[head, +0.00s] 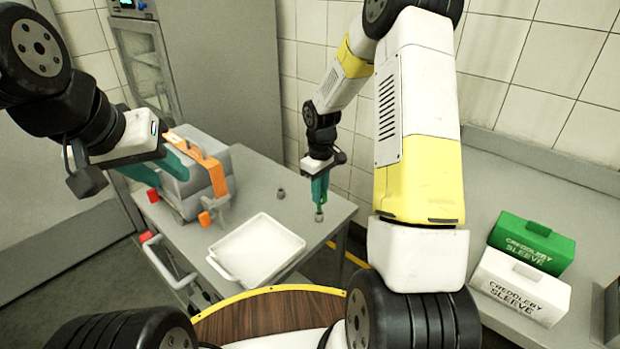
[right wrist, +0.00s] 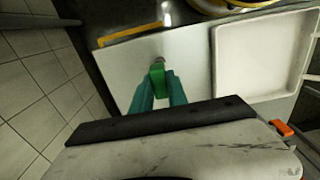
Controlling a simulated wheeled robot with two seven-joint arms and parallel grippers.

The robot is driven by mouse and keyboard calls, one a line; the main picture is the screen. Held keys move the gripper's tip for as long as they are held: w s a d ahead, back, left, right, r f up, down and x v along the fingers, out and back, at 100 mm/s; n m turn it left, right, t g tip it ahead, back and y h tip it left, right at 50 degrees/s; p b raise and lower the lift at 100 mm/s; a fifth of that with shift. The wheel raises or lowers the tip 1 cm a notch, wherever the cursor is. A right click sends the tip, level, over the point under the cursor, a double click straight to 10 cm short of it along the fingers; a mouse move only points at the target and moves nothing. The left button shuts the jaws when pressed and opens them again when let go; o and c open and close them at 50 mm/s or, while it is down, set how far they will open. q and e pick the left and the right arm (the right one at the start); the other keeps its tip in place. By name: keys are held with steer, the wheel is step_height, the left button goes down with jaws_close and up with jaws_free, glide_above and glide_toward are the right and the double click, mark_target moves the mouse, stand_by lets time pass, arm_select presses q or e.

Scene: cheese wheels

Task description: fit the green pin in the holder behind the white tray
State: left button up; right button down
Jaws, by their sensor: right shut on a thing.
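My right gripper (head: 320,196) points down at the right side of the grey table. It also shows in the right wrist view (right wrist: 158,88), its teal fingers shut on the green pin (right wrist: 158,75). The pin's grey end (head: 319,217) points down; I cannot tell whether it touches the tabletop. A small dark grey stub (head: 281,194), possibly the holder, stands behind the white tray (head: 236,272), left of the pin. The tray is empty and also shows in the right wrist view (right wrist: 222,75). My left gripper (head: 158,172) is open beside a grey case, apparently holding nothing.
The grey case (head: 205,178) with an orange strap stands at the table's left. Orange and red pieces lie near it. The table's right edge (head: 340,225) is close to the pin. Green (head: 530,243) and white (head: 520,287) sleeve boxes stand on a bench at right.

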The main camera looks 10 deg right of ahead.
steer(key=shift+f, duration=2.05)
steer(key=c, duration=1.2)
jaws_free()
steer(key=shift+c, duration=0.2)
steer(key=shift+r, duration=3.9)
steer(key=shift+r, duration=0.1)
